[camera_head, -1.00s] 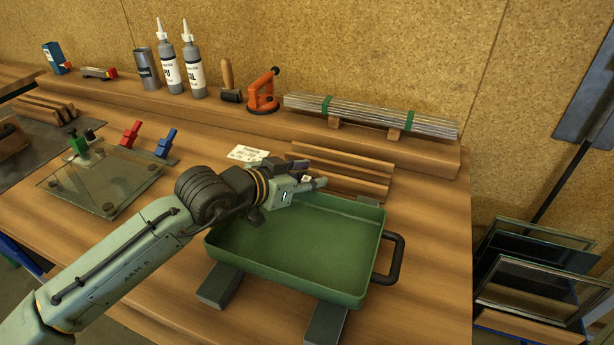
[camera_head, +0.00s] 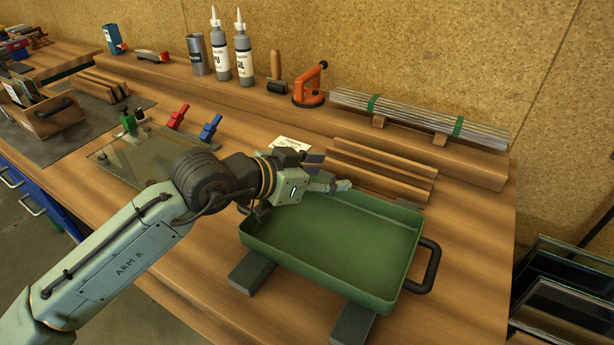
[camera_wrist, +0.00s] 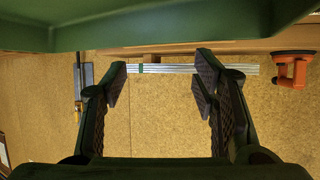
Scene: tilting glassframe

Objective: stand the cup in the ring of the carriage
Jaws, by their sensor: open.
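I cannot make out a carriage with a ring in either view. A grey metal cup-like cylinder (camera_head: 198,54) stands on the back ledge, left of two bottles; I cannot tell if it is the task's cup. An orange suction cup tool (camera_head: 309,88) sits on the same ledge, and it also shows in the wrist view (camera_wrist: 292,68). My gripper (camera_head: 335,184) is above the back edge of the green tray, well apart from both. In the wrist view my gripper (camera_wrist: 160,85) has its fingers spread, with nothing between them.
The green tray (camera_head: 330,250), with a black handle, rests on dark blocks at the front. Behind it are wooden strips (camera_head: 380,170) and a bundle of glass strips (camera_head: 420,117). A glass plate with red, blue and green clamps (camera_head: 125,165) lies left. Framed panes (camera_head: 560,315) stand right.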

